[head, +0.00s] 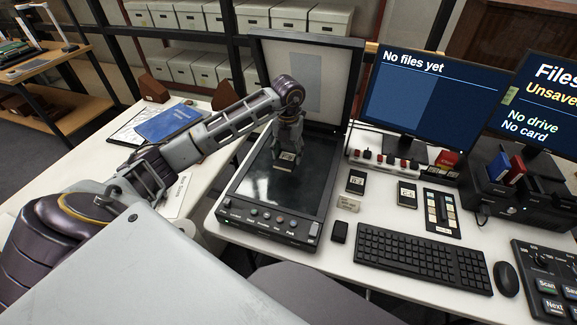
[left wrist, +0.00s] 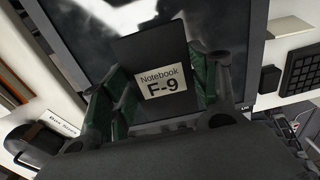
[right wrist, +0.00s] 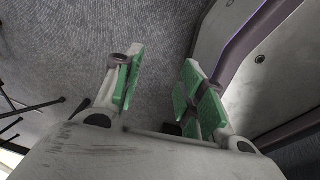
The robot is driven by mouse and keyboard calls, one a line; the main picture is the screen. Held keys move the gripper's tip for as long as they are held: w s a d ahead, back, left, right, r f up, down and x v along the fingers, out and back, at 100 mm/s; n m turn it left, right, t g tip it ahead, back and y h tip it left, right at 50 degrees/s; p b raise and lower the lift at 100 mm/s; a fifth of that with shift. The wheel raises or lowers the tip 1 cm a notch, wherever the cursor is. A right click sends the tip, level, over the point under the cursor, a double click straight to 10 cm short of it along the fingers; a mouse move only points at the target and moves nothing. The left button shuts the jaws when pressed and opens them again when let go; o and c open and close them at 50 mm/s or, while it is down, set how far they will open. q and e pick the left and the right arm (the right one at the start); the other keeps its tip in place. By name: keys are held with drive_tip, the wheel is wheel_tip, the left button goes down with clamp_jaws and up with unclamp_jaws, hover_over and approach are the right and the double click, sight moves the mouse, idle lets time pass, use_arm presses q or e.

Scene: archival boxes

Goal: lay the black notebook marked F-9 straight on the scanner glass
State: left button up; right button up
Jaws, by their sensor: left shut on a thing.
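The black notebook (left wrist: 148,52) has a pale label reading "Notebook F-9". It sits between the green-padded fingers of my left gripper (left wrist: 160,88), which is shut on it. In the head view my left gripper (head: 288,150) is over the dark scanner glass (head: 262,190), with the notebook's label (head: 287,157) showing below the fingers. I cannot tell whether the notebook touches the glass. The scanner's lid (head: 308,75) stands open at the back. My right gripper (right wrist: 160,90) is open and empty, with grey floor behind it; it does not show in the head view.
A monitor (head: 418,95) reading "No files yet" stands behind the keyboard (head: 424,258). Small black labelled items (head: 407,194) lie right of the scanner. A blue folder (head: 167,123) lies on the table to the left. The scanner's front edge carries a button panel (head: 265,222).

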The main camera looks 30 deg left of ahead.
sight(288, 155)
use_arm(q)
wheel_tip(288, 155, down, 3)
drive_tip(key=shift+r, duration=0.15)
drive_tip(key=shift+f, duration=0.5)
wheel_tip(288, 155, down, 2)
drive_tip(key=shift+f, duration=0.55)
drive_tip(key=o, duration=0.8)
drive_tip(key=shift+c, duration=0.2)
drive_tip(key=shift+o, duration=1.4)
drive_tip(key=shift+r, duration=0.65)
wheel_tip(288, 155, up, 3)
drive_tip(key=shift+r, duration=0.2)
wheel_tip(288, 155, up, 6)
drive_tip(key=shift+f, duration=0.15)
drive_tip(key=shift+r, duration=0.9)
use_arm(e)
drive_tip(key=shift+w+a, duration=0.15)
drive_tip(key=shift+a, duration=0.25)
